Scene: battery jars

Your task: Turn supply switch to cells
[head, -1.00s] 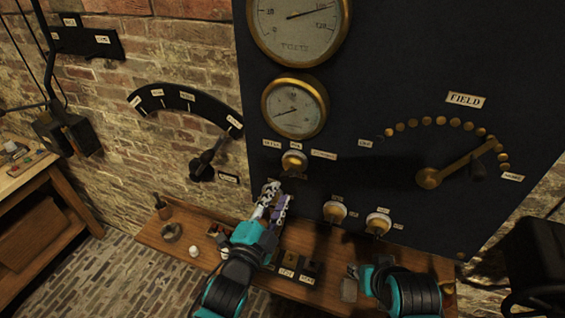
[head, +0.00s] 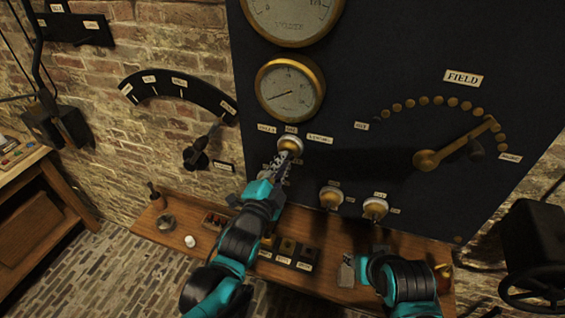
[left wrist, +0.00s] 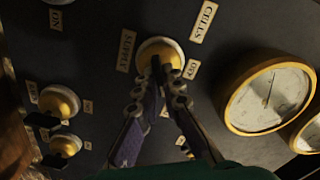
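The supply switch (head: 290,141) is a white and brass knob on the dark panel. In the left wrist view the knob (left wrist: 160,52) has a dark handle, with a SUPPLY plate and CELLS (left wrist: 203,22) and OFF labels around it. My left gripper (head: 287,156) is at this knob. In the left wrist view its two fingertips (left wrist: 165,80) lie close on either side of the handle; whether they press on it cannot be told. My right gripper (head: 350,268) is low in front of the panel, well apart from the switch, its fingers hard to make out.
Two similar knobs (head: 331,197) sit lower right on the panel. A gauge (head: 290,88) is just above the switch, and a brass FIELD arm (head: 455,146) is at the right. A wooden shelf (head: 180,236) with small items runs below. A lever (head: 199,152) is on the brick wall.

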